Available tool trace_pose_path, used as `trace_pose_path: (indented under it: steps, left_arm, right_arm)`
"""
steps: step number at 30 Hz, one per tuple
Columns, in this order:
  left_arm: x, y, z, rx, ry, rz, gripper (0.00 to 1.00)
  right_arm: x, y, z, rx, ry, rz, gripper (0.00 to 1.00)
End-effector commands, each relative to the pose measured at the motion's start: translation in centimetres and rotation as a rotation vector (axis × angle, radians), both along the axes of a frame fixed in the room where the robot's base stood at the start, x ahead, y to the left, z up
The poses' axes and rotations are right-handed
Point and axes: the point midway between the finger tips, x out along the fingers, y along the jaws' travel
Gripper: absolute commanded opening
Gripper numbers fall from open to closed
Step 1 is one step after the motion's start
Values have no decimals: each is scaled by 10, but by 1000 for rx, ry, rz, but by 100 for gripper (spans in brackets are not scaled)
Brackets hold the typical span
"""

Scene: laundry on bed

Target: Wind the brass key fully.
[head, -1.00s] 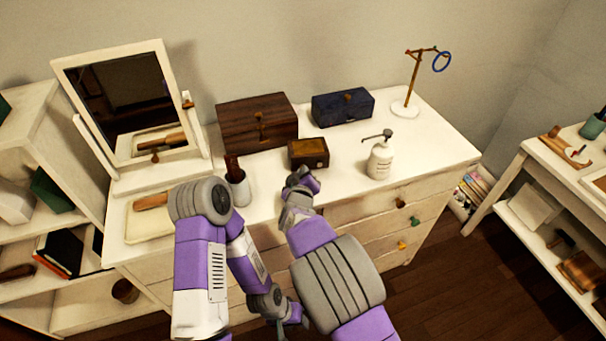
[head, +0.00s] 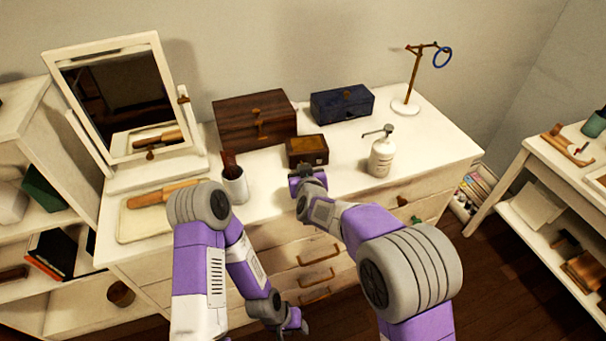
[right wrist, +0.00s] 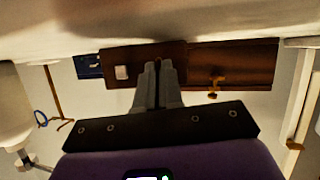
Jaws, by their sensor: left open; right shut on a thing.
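A small brown wooden box (head: 308,150) stands on the white dresser, with a pale plate on its front in the right wrist view (right wrist: 121,73). My right gripper (head: 306,173) is at the near side of this box. In the right wrist view its fingers (right wrist: 158,68) are together against the box's front. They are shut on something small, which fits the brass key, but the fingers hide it. How far the key is turned cannot be seen. My left gripper (head: 298,326) is open and empty, low in front of the dresser drawers.
A larger dark brown box (head: 255,120) and a blue box (head: 343,104) stand behind.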

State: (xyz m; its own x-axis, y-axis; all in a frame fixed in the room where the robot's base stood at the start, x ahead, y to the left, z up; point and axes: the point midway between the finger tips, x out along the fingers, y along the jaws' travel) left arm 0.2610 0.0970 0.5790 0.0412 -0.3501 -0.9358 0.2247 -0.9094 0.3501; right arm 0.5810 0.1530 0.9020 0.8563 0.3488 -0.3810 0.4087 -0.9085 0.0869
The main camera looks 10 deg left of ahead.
Motion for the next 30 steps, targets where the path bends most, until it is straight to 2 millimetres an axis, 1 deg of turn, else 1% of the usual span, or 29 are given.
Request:
trace_pose_path:
  steps: [1,6,19,21,24,25,30]
  left_arm:
    - [0,0,-4,0,0,0,43]
    - [0,0,-6,0,0,0,43]
    - [0,0,-7,0,0,0,43]
    - [0,0,-7,0,0,0,43]
    - [0,0,-7,0,0,0,43]
    - [0,0,-7,0,0,0,43]
    - [0,0,-7,0,0,0,43]
  right_arm:
    - [1,-1,-1,17,7,-2,0]
    - [1,-1,0,51,23,-1,0]
    - [1,-1,0,60,27,-1,0]
    - [1,-1,0,60,27,-1,14]
    - [1,-1,0,60,27,-1,29]
    - [1,-1,0,59,26,-1,32]
    - [1,-1,0,59,26,-1,32]
